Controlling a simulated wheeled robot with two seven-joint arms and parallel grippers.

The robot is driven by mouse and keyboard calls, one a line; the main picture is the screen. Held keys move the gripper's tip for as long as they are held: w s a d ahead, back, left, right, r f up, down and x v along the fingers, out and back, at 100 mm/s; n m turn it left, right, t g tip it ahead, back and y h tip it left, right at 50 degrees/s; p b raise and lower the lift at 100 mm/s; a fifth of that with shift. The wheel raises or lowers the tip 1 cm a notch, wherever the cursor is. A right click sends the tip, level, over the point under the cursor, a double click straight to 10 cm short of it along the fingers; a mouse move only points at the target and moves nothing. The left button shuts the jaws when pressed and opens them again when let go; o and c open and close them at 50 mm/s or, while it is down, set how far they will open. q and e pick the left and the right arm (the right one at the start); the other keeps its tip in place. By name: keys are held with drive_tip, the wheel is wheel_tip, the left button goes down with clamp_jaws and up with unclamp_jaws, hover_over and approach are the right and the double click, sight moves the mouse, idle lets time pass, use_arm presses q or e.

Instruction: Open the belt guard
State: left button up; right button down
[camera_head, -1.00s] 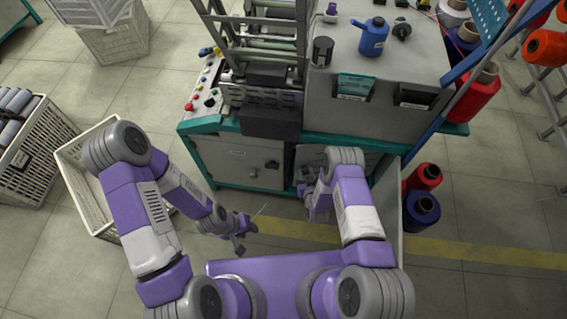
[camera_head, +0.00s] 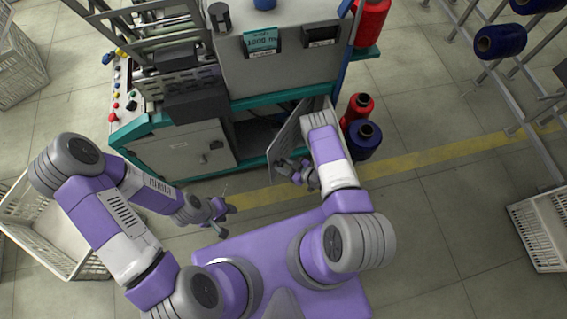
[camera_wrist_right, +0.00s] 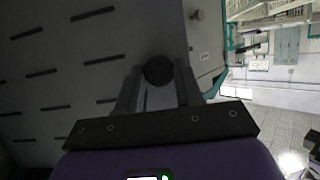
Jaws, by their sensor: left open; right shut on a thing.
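The belt guard (camera_head: 287,143) is a grey slotted panel at the lower right of the machine. In the head view it stands swung out at an angle from the front, with a dark opening (camera_head: 256,137) to its left. My right gripper (camera_head: 290,170) is at the guard's near side. In the right wrist view the slotted guard (camera_wrist_right: 70,65) fills the left, and the gripper (camera_wrist_right: 158,85) is shut on a dark round knob (camera_wrist_right: 158,69). My left gripper (camera_head: 222,215) is open and empty, over the floor in front of the machine. The guard's hinge edge is partly hidden by my right arm.
The closed cabinet door (camera_head: 185,152) is left of the opening. Red (camera_head: 359,106) and blue (camera_head: 363,139) thread cones stand on the floor right of my right arm. White crates stand at left (camera_head: 45,235) and right (camera_head: 545,235). A yellow floor line (camera_head: 430,163) crosses in front.

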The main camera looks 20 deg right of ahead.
drive_tip(key=c, duration=0.8)
unclamp_jaws()
drive_tip(key=shift+o, duration=0.2)
drive_tip(key=p, duration=0.4)
approach(274, 152)
drive_tip(key=x, duration=0.5)
drive_tip(key=shift+a+f, duration=0.1)
drive_tip(key=shift+f, duration=0.25)
drive_tip(key=shift+r, duration=0.35)
drive_tip(key=shift+c, duration=0.4)
